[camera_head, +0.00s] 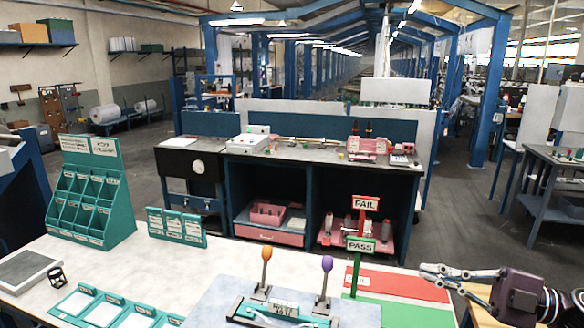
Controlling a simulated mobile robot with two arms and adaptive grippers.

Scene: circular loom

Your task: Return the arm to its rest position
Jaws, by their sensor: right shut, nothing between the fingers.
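My right gripper (432,276) reaches in from the right edge, above the right end of the white-topped table (250,262). Its fingers point left and are shut with nothing between them. It is apart from the red mat (385,281) and the green mat (400,312), which lie near and below its fingertips. My left gripper is not in view.
A green PASS sign (361,245) and a red FAIL sign (366,203) stand left of the gripper. A fixture with an orange-knobbed lever (266,254) and a purple-knobbed lever (327,264) sits front centre. A green bin rack (92,195) stands at left.

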